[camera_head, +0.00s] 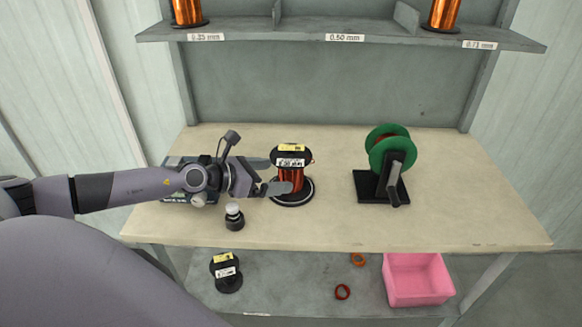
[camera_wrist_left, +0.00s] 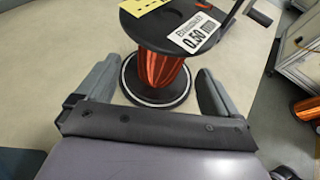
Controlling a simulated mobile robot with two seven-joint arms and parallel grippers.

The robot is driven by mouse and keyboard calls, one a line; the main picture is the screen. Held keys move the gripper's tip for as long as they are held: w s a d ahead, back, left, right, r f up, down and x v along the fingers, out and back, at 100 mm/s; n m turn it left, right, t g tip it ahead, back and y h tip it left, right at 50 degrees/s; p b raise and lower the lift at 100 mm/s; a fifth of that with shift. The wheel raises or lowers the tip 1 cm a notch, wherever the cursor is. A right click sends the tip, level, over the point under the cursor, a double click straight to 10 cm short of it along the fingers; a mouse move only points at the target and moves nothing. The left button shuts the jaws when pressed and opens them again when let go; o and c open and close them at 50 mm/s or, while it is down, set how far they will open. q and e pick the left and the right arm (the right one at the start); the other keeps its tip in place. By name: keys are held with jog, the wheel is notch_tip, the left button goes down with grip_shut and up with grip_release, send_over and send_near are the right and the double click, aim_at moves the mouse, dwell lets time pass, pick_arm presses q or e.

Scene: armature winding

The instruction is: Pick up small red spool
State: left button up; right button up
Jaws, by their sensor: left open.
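A reddish copper-wire spool (camera_head: 291,178) with black flanges stands upright on the workbench. Its top carries a yellow sticker and a white label, which reads 0.50 mm in the left wrist view. My left gripper (camera_head: 270,176) is open at its left side. The near finger overlaps the wound part in the head view. In the left wrist view the spool's copper winding (camera_wrist_left: 158,76) shows between the two spread fingers, with a gap on each side. My right gripper is not in view.
A green spool (camera_head: 378,150) on a black stand is at the right of the workbench (camera_head: 450,225). A small dark weight-like object (camera_head: 234,217) stands near my left gripper. Below are a pink bin (camera_head: 418,280), a red ring (camera_head: 343,292), an orange ring (camera_head: 358,259) and a black labelled spool (camera_head: 227,274).

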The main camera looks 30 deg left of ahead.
aim_at(291, 172)
pick_arm(q)
jog(key=shift+x, duration=2.95)
jog(key=shift+r, duration=0.1)
grip_shut()
jog(key=shift+w+r, duration=0.1)
jog(key=shift+r, duration=0.15)
